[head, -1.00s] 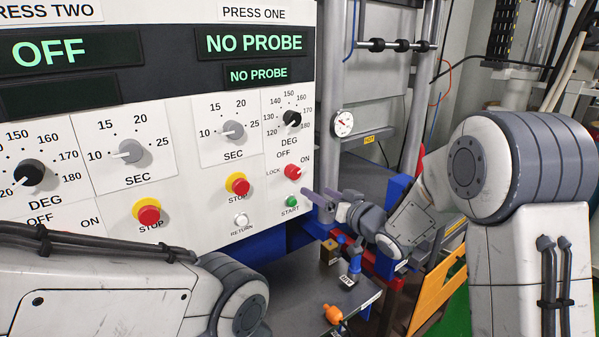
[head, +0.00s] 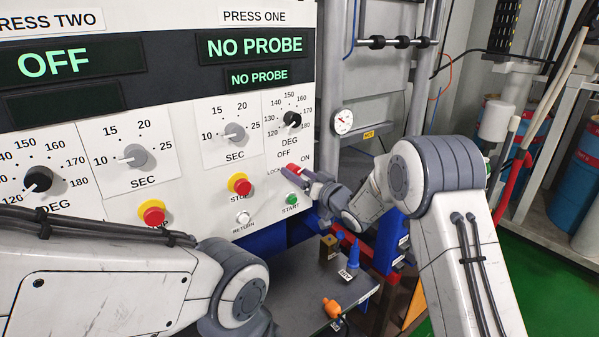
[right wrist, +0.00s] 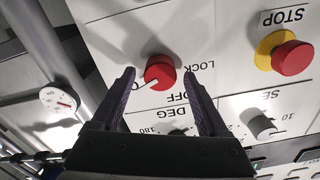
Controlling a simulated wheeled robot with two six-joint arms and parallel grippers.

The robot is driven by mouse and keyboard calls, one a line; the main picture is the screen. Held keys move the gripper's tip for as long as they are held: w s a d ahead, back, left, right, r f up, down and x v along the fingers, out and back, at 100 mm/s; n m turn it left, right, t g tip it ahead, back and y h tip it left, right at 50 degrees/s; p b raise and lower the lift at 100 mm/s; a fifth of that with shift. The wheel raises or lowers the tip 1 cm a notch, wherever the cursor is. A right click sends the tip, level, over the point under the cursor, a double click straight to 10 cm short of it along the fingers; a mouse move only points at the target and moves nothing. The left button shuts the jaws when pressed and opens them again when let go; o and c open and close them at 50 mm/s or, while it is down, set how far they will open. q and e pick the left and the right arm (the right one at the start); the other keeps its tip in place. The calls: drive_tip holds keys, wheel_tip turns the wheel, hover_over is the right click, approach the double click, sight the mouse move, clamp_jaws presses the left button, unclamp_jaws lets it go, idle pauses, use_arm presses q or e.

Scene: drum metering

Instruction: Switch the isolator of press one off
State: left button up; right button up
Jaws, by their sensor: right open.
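The isolator of press one is a red rotary knob (head: 293,168) on the white panel, with OFF, ON and LOCK printed around it. In the right wrist view the red knob (right wrist: 160,71) shows upside down, and its white mark points toward the ON label, which a finger partly hides. My right gripper (head: 298,175) is open at the knob in the head view. In the right wrist view its two fingers (right wrist: 158,84) stand on either side of the knob, with gaps visible; I cannot tell how far the tips are from the panel. My left gripper is out of view.
A red STOP button with a yellow collar (head: 240,184), a white RETURN button (head: 243,218) and a green START button (head: 291,199) sit near the knob. A DEG dial (head: 291,120) is above it. A dark shelf (head: 300,285) below holds an orange item (head: 332,308).

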clamp_jaws()
drive_tip(key=shift+f+n+b, duration=0.15)
drive_tip(key=shift+n+b, duration=0.35)
drive_tip(key=shift+b, duration=0.35)
drive_tip(key=shift+s+a+n+b, duration=0.1)
drive_tip(key=shift+n+b, duration=8.2)
drive_tip(key=shift+b, duration=0.65)
unclamp_jaws()
